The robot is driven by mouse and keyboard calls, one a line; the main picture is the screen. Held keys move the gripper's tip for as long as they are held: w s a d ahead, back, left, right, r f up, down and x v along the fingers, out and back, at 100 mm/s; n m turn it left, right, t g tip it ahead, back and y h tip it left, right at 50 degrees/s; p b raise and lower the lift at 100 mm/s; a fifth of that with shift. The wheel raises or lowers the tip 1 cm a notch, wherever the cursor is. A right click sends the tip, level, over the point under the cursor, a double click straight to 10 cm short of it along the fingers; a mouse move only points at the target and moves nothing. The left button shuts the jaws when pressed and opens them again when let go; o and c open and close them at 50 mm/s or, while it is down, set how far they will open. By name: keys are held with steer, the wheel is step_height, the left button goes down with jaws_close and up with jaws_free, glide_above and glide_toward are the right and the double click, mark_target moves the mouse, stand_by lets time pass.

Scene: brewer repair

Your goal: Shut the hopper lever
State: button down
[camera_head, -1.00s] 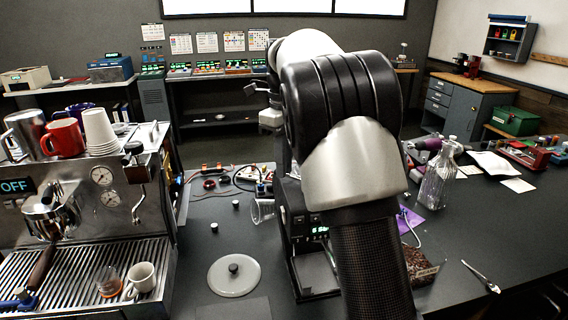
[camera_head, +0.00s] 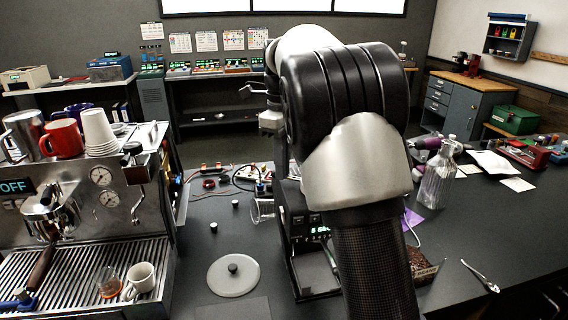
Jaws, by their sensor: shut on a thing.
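The grinder (camera_head: 306,226) stands in the middle of the dark bench with its small lit display facing me. My own arm crosses in front and covers its upper and right parts. The hopper and the hopper lever are hidden behind the arm, so I cannot tell the lever's position. My gripper is hidden too; only the arm and small parts of its far end show left of the elbow. A round pale lid with a dark knob (camera_head: 233,277) lies flat on the bench, left of the grinder.
An espresso machine (camera_head: 100,215) with cups fills the left. A clear glass vessel (camera_head: 262,210) is beside the grinder. To the right are a glass bottle (camera_head: 437,180), a container of beans (camera_head: 422,268) and a spoon (camera_head: 482,277). Bench between the bottle and spoon is fairly clear.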

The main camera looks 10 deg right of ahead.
steer(key=s+n, duration=0.2)
steer(key=n, duration=0.1)
steer(key=s+a+n, duration=0.1)
steer(key=s+n, duration=0.1)
steer(key=n, duration=0.1)
steer(key=s+a+n, duration=0.1)
steer(key=s+n, duration=0.1)
steer(key=s, duration=0.1)
steer(key=shift+s+f+n, duration=0.1)
steer(key=shift+n, duration=0.3)
steer(key=shift+s+d+n, duration=0.25)
steer(key=shift+s+n, duration=0.5)
steer(key=shift+n, duration=0.25)
steer(key=shift+f, duration=0.1)
steer(key=c, duration=1.9)
jaws_free()
steer(key=shift+c, duration=0.2)
steer(key=shift+o, duration=0.5)
steer(key=shift+s, duration=0.1)
